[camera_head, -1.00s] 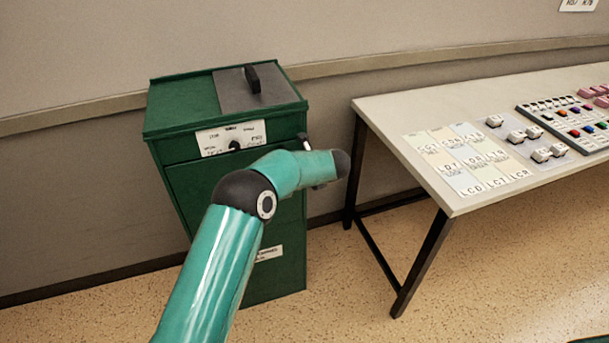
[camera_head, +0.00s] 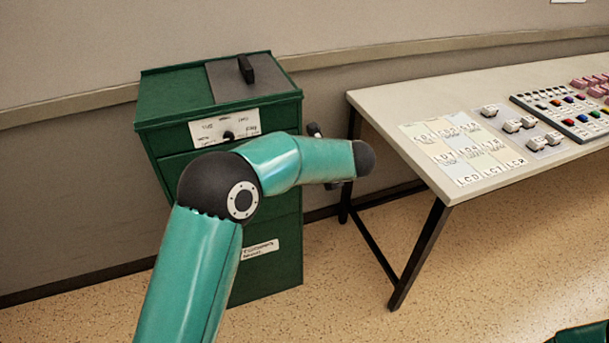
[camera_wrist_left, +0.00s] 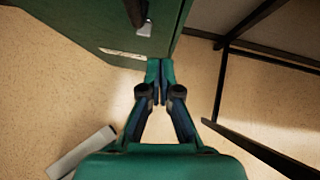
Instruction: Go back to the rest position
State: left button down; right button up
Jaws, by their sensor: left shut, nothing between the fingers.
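My left arm (camera_head: 290,163) comes in from the lower left in the head view and passes in front of the green cabinet. The left gripper is hidden behind the arm in the head view. In the left wrist view the left gripper (camera_wrist_left: 160,88) is shut and empty, with its fingertips together over the floor, close to the cabinet's lower edge.
The green cabinet (camera_head: 170,108) has a grey lid with a black handle (camera_head: 246,69) and a labelled dial. At right stands a light table (camera_head: 390,103) with label cards (camera_head: 462,150) and a button panel (camera_head: 565,112). Speckled floor (camera_head: 345,270) lies open in front.

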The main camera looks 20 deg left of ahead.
pick_arm(q)
jog(key=s+a+f+m+g+y+p, duration=0.1)
jog(key=s+a+f+m+g+p, duration=0.15)
jog(key=s+a+f+p, duration=0.55)
jog(key=s+f+m+t+h+b, duration=0.1)
jog(key=s+f+m+t+h, duration=0.25)
jog(key=f+m, duration=0.75)
jog(key=s+d+m+g+h, duration=0.3)
jog(key=s+d+m, duration=0.6)
jog(key=m, duration=0.6)
jog(key=s+d+f+m+g+h, duration=0.1)
jog(key=s+d+m+g+h, duration=0.1)
jog(key=s+d+m+h, duration=0.3)
jog(key=s+d+m, duration=0.4)
jog(key=s+m, duration=0.5)
jog(key=m, duration=0.2)
jog(key=shift+d+f+g+h+p, duration=0.3)
jog(key=shift+d+g+h, duration=0.05)
jog(key=shift+g, duration=0.05)
